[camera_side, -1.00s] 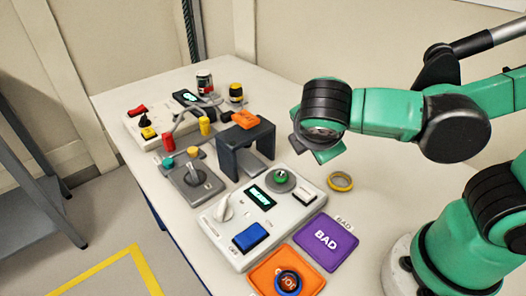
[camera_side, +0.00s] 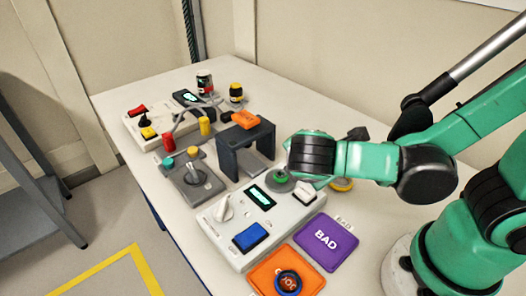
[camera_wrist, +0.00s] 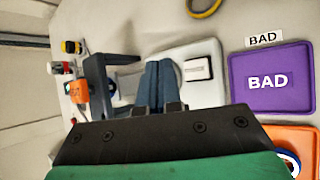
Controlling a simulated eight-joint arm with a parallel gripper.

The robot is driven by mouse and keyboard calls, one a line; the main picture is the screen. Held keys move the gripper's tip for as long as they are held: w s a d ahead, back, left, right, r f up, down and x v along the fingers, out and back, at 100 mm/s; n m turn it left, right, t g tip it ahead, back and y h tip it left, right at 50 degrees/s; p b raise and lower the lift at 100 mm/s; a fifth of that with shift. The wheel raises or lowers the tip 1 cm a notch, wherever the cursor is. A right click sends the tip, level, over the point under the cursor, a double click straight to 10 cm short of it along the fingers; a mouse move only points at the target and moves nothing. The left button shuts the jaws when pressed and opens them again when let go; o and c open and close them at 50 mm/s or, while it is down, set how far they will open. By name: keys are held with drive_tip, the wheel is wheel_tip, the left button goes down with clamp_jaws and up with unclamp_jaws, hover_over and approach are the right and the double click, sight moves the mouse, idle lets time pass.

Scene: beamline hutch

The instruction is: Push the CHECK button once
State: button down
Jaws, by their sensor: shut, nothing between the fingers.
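A pale control box (camera_side: 222,240) lies on the table and carries a white knob, a lit green display, a blue button (camera_side: 250,236), a round green-topped control (camera_side: 280,178) and a white button in a dark frame (camera_side: 304,193). In the wrist view the white button (camera_wrist: 197,69) sits just right of my fingertips, with small print I cannot read. I cannot tell from lettering which one is CHECK. My gripper (camera_wrist: 161,64) is shut and empty, its fingers over the box. In the side view my wrist largely hides the fingers, and contact cannot be told.
A purple BAD tray (camera_side: 326,240) and an orange tray (camera_side: 262,274) lie in front. A yellow ring (camera_side: 342,184) lies right, partly covered.

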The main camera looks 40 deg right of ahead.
sight(304, 195)
drive_tip(key=shift+f, duration=2.1)
idle(0.8)
drive_tip(key=shift+r, duration=2.5)
drive_tip(key=shift+d, duration=0.1)
